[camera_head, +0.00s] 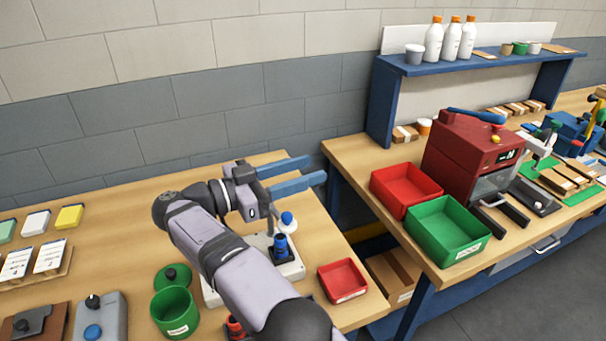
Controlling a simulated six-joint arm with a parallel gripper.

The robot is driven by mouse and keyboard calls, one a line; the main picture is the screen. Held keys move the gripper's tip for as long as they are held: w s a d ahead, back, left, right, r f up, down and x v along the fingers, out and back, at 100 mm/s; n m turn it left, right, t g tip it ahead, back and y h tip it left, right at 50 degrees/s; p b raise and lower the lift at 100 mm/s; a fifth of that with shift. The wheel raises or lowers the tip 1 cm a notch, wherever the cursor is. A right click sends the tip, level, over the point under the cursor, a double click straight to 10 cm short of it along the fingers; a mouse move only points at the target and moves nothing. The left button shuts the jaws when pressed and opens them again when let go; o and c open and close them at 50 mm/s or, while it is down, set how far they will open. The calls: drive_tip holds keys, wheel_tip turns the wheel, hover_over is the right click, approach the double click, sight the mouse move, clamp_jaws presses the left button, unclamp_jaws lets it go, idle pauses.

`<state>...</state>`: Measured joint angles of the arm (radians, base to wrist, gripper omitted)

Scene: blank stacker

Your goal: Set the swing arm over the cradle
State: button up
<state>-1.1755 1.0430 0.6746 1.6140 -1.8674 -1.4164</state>
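A stacker with a pale base (291,270) stands on the left bench, partly hidden behind my arm. A blue upright part (281,250) stands on the base and may be the cradle. Above it and slightly right, a pale disc with a blue knob (287,218) appears to belong to the swing arm; its link to the post is mostly hidden. My gripper (318,169) is above and behind the stacker in the picture, its two long blue fingers pointing right. The fingers are apart, with nothing visible between them.
A small red tray (342,297) sits right of the stacker. A green canister (175,312) stands left, its lid (172,278) behind it. A gap separates this bench from the right bench, which holds red (405,207) and green bins (446,250) and a red machine (467,150).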

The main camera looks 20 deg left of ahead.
drive_tip(key=shift+w, duration=0.2)
drive_tip(key=c, duration=0.9)
drive_tip(key=w+n+y+p, duration=0.1)
drive_tip(key=w, duration=0.2)
drive_tip(key=w+n+t+y+p, duration=0.1)
drive_tip(key=w, duration=0.2)
drive_tip(key=w+r+n+y+p, duration=0.1)
drive_tip(key=w, duration=0.2)
drive_tip(key=shift+w+a+t+y, duration=0.25)
drive_tip(key=shift+w+t+y, duration=0.05)
drive_tip(key=shift+t+y, duration=0.1)
clamp_jaws()
drive_tip(key=w+f+n+g+y+p, duration=0.2)
drive_tip(key=w+f+n+g+y, duration=0.4)
drive_tip(key=w+f+y, duration=0.85)
drive_tip(key=s+d+f+n+g+y, duration=0.1)
drive_tip(key=s+d+f+g+y, duration=0.1)
drive_tip(key=s+d+f, duration=0.3)
drive_tip(key=s+d+r+g+y, duration=0.2)
drive_tip(key=s+d+g+y, duration=0.1)
drive_tip(key=s, duration=0.2)
drive_tip(key=s+d+r+g+y+p, duration=0.1)
drive_tip(key=s+d+r+g+y, duration=0.2)
drive_tip(key=s, duration=0.3)
drive_tip(key=s+d+r+m+g+y+p, duration=0.1)
drive_tip(key=s+d+r+g+y, duration=0.2)
drive_tip(key=s+d, duration=0.1)
drive_tip(key=shift+s, duration=0.7)
